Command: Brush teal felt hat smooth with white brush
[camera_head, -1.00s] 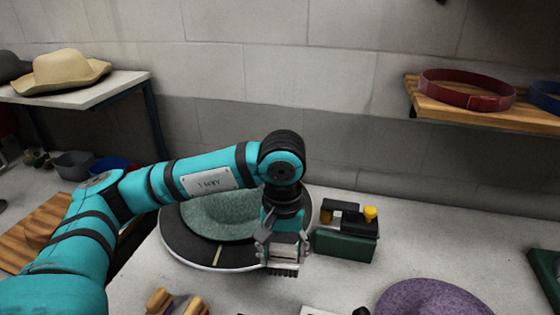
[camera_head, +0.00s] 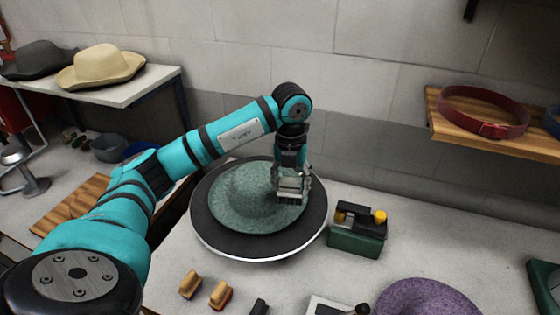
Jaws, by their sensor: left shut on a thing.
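The teal felt hat (camera_head: 237,194) lies on a round dark turntable (camera_head: 210,233) with a light rim, on the bench. My left gripper (camera_head: 291,182) comes down from above and is shut on the white brush (camera_head: 291,190), which looks pale grey-white. The brush is at the right side of the hat, over its brim. I cannot tell whether its bristles touch the felt. The gripper hides part of the hat's right edge. My right gripper is not in view.
A green box with a yellow knob (camera_head: 357,238) stands right of the turntable. Two small wooden-handled brushes (camera_head: 220,295) and a purple hat (camera_head: 425,300) lie in front. A shelf with a red belt (camera_head: 483,112) is on the right wall, and a tan hat (camera_head: 101,66) sits back left.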

